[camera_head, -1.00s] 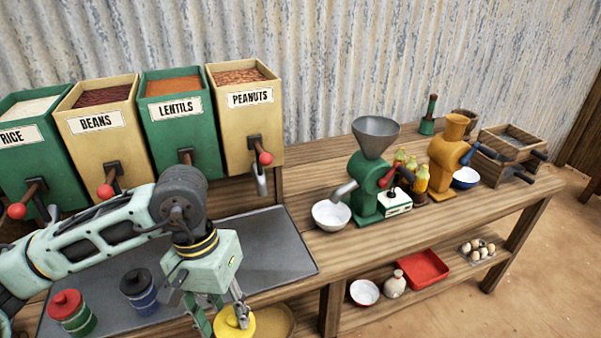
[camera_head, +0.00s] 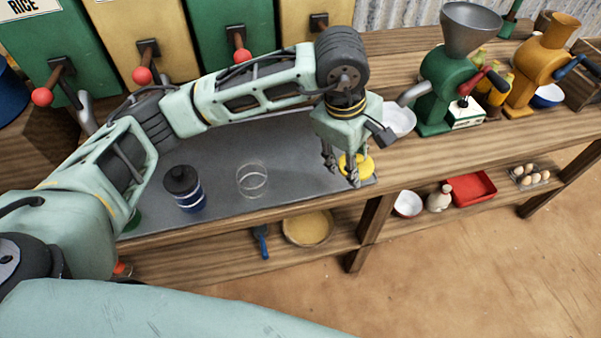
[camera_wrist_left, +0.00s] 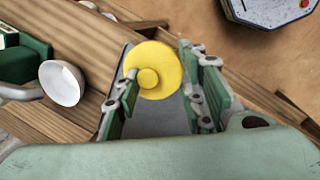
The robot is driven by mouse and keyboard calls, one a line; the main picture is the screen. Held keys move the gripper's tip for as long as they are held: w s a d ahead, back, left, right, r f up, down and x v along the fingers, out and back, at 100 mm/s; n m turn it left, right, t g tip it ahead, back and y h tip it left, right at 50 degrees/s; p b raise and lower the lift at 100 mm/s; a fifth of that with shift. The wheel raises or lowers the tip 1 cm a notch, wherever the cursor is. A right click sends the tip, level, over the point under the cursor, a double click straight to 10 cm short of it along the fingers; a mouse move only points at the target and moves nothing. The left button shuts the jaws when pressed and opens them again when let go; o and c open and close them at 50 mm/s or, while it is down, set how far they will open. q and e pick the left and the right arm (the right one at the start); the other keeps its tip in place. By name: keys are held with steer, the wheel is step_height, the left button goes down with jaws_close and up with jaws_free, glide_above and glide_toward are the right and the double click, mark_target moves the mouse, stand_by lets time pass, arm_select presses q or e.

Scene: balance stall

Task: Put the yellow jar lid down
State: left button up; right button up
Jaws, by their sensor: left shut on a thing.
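The yellow jar lid (camera_head: 357,165) is a round disc with a knob. My left gripper (camera_head: 341,172) is shut on it, above the right end of the grey mat (camera_head: 225,150). In the left wrist view the lid (camera_wrist_left: 167,60) shows at the tips of my left gripper's fingers (camera_wrist_left: 158,88), knob towards the camera. I cannot tell whether the lid touches the mat. A clear open glass jar (camera_head: 252,180) stands on the mat to the left of the gripper. My right gripper is not in view.
A blue jar with a black lid (camera_head: 184,188) stands left of the clear jar. A white bowl (camera_head: 399,121) and a green grinder (camera_head: 436,95) stand to the right of the lid. The mat between the clear jar and the gripper is bare. The bench's front edge is close.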

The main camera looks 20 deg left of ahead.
arm_select(q)
steer(key=p, duration=0.3)
glide_above(304, 183)
steer(key=f, duration=0.6)
steer(key=shift+s+f, duration=0.15)
steer(key=shift+s, duration=0.1)
steer(key=shift+a+f, duration=0.2)
steer(key=shift+a, duration=0.15)
steer(key=p+x, duration=0.1)
steer(key=x, duration=0.1)
steer(key=a+p+x, duration=0.1)
steer(key=x, duration=0.1)
steer(key=shift+s+f, duration=0.15)
steer(key=shift+s, duration=0.05)
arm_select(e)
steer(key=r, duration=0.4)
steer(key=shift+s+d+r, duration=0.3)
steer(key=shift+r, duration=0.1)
arm_select(q)
steer(key=shift+d+f, duration=0.1)
steer(key=shift+f+b, duration=0.6)
steer(key=shift+b, duration=0.35)
steer(key=shift+s+r, duration=0.1)
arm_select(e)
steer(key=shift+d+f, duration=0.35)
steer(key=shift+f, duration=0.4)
arm_select(q)
steer(key=o, duration=0.8)
